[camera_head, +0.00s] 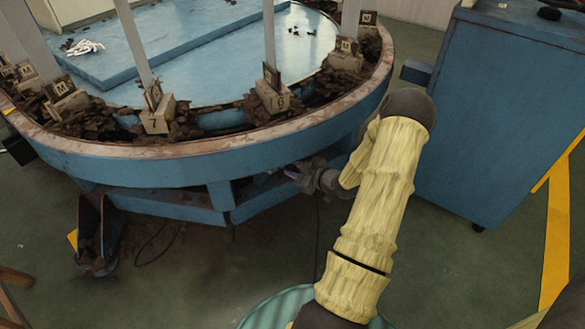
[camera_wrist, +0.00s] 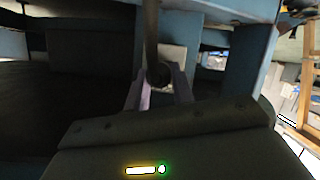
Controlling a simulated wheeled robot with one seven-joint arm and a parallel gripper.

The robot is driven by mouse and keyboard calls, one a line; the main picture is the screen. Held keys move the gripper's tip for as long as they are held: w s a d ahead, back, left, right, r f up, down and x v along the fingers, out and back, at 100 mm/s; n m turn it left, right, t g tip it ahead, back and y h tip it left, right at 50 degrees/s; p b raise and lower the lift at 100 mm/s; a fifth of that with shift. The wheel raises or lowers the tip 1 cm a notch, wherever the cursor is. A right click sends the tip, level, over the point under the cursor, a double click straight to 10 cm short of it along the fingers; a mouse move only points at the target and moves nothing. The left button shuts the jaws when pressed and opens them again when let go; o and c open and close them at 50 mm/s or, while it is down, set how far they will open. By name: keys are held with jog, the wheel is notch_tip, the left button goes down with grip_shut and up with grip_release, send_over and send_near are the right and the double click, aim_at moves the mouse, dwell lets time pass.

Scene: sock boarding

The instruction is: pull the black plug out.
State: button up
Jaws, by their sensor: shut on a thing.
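The black plug (camera_wrist: 158,75) is in the wrist view, at the upper middle, with a thick dark cable (camera_wrist: 150,30) running up from it. A pale plate (camera_wrist: 173,57) shows right behind the plug; I cannot tell whether the plug sits in it or is apart from it. My gripper (camera_wrist: 159,92) has its two grey fingers on either side of the plug and is shut on it. In the head view my gripper (camera_head: 294,173) is under the round blue table's rim, by its frame; the plug cannot be made out there.
The round blue table (camera_head: 225,158) overhangs my gripper, with blue legs and beams below it. A blue cabinet (camera_head: 480,130) stands close to the right of my arm. A dark cable (camera_head: 318,230) hangs near the gripper. Open green floor (camera_head: 190,285) lies in front.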

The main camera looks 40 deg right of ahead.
jog(key=shift+s+d+p, duration=0.25)
jog(key=shift+s, duration=0.4)
jog(key=shift+s+d+p, duration=0.2)
jog(key=shift+s, duration=0.4)
jog(key=s+d+p, duration=0.2)
jog(key=s+d, duration=0.1)
jog(key=s, duration=0.6)
jog(key=s+d+p, duration=0.3)
jog(key=s, duration=0.7)
jog(key=shift+d, duration=0.3)
dwell(0.7)
